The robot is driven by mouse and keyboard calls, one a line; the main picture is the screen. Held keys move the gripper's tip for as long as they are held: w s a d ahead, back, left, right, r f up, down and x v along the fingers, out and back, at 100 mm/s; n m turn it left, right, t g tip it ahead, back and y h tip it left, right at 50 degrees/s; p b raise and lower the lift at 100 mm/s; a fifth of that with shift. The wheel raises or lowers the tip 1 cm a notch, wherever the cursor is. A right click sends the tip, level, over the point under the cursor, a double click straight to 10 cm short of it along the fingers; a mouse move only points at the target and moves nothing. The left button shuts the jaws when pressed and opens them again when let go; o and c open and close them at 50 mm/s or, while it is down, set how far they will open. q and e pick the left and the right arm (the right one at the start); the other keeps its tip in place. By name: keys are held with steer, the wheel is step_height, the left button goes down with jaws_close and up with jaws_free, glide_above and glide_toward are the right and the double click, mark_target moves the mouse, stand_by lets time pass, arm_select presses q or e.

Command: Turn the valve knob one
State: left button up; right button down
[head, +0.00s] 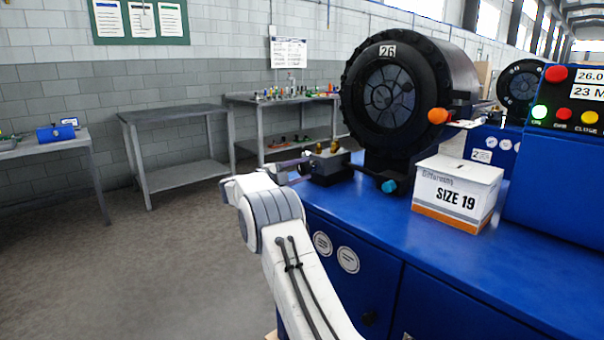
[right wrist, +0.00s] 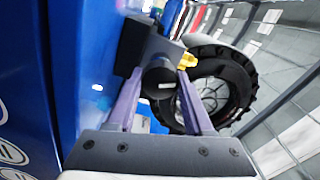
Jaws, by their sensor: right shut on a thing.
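The valve is a dark block (head: 330,169) with brass fittings on top, on the left end of the blue bench. Its black round knob (right wrist: 159,84) sticks out from the block toward my right gripper. My right gripper (head: 301,166) reaches the block's left side, its fingers partly hidden behind the wrist in the head view. In the right wrist view the purple fingers (right wrist: 158,80) are on either side of the knob, shut on it. A pale mark shows on the knob's face. My left gripper is not in view.
A large black crimper (head: 388,92) marked 26 stands right behind the valve. A white and orange box (head: 456,194) reading SIZE 19 sits on the blue bench (head: 400,240). Grey tables (head: 175,112) stand by the wall. The floor at left is clear.

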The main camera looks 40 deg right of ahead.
steer(key=shift+a, duration=0.1)
stand_by(0.3)
steer(key=shift+c, duration=1.4)
jaws_free()
steer(key=a, duration=1)
steer(key=shift+s+a, duration=0.2)
steer(key=shift+s, duration=0.2)
